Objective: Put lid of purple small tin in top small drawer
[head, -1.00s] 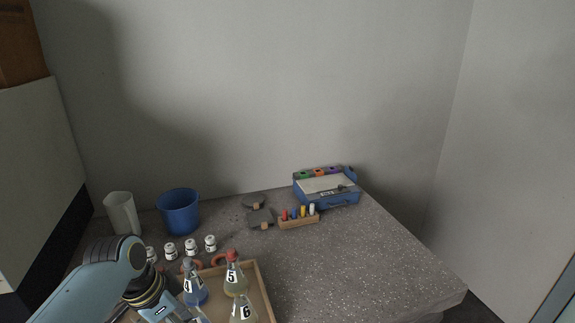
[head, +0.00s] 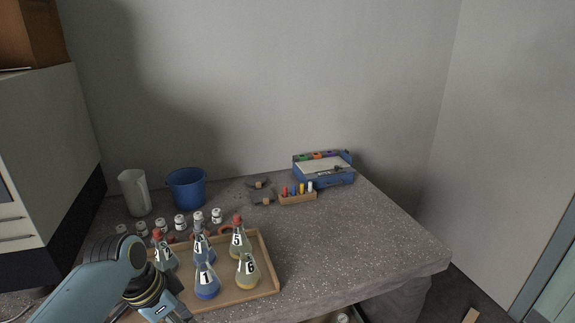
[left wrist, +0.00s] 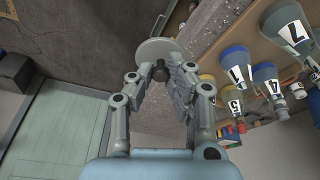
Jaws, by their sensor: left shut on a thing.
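In the left wrist view my left gripper (left wrist: 160,74) is shut on the dark knob of a round, pale grey lid (left wrist: 157,48). The lid's disc lies beyond the fingertips, clear of the bench. In the head view my left gripper (head: 176,318) is cut off by the bottom edge, and the lid is not visible there. I cannot make out a purple small tin for certain. My right gripper is in neither current view.
A wooden tray (head: 262,292) holds several numbered flasks close to my left arm. Behind it stand small white jars (head: 180,221), a white jug (head: 134,193) and a blue bucket (head: 187,187). A blue case (head: 325,178) is at the back. The bench's right side is clear.

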